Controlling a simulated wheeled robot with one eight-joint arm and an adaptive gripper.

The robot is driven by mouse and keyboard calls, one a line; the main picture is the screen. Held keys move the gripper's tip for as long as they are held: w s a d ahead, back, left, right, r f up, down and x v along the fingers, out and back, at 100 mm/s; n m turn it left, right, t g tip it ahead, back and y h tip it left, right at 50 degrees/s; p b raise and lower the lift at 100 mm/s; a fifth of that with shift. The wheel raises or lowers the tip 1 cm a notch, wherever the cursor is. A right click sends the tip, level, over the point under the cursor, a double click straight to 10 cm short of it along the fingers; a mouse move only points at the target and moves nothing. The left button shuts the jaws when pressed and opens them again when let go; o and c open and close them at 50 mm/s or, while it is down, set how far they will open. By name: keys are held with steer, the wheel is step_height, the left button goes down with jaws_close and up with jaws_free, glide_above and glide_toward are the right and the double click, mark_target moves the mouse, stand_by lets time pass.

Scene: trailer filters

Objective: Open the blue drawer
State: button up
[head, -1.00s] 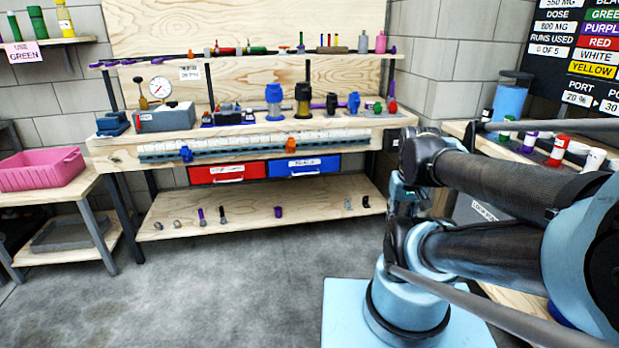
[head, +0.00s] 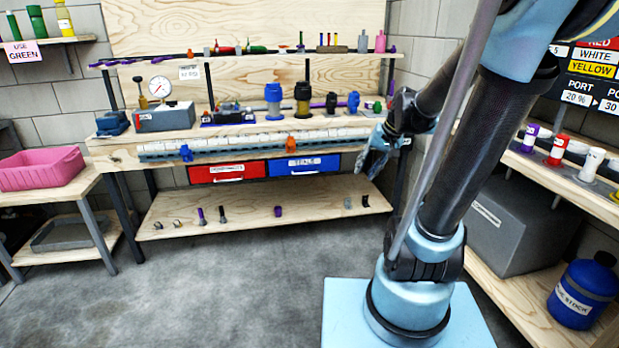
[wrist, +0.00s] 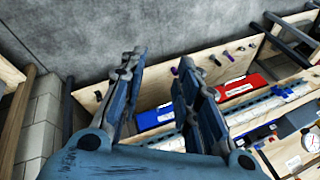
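The blue drawer (head: 330,165), with a white label and a pale handle, sits under the workbench top, right of the red drawer (head: 227,172). It looks shut, its front level with the red one. My gripper (head: 372,166) is in front of the bench, to the right of the blue drawer in the head view, and apart from it. In the wrist view my gripper (wrist: 158,62) shows two fingers spread with nothing between them. Part of the blue drawer (wrist: 147,119) shows between the fingers there; the right finger hides some of it.
The lower shelf (head: 240,212) holds several small parts. The floor (head: 230,280) before the bench is clear. A side shelf with a grey box (head: 520,225) stands right.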

steer(key=w+a+f+m+t+y, duration=0.1)
steer(key=w+a+f+y, duration=0.2)
steer(key=w, duration=1.1)
steer(key=w+a+f+m+t+y, duration=0.1)
steer(key=w+a+f+m+y, duration=0.15)
steer(key=w, duration=1.15)
steer(key=w+a+f+m+t+y, duration=0.1)
steer(key=w+f+y, duration=0.1)
steer(key=w+f, duration=0.65)
steer(key=w+a+f+m+t+y, duration=0.1)
steer(key=w+f+m+t+y, duration=0.2)
steer(key=f, duration=1)
steer(key=w+a+f, duration=0.1)
steer(key=w+a, duration=0.3)
steer(key=a, duration=0.3)
steer(key=w+a+f+n+g, duration=0.1)
steer(key=w+a, duration=0.4)
steer(key=a, duration=0.2)
steer(key=shift+w+a, duration=0.3)
steer(key=shift+a, duration=0.05)
steer(key=shift+n, duration=0.25)
jaws_close()
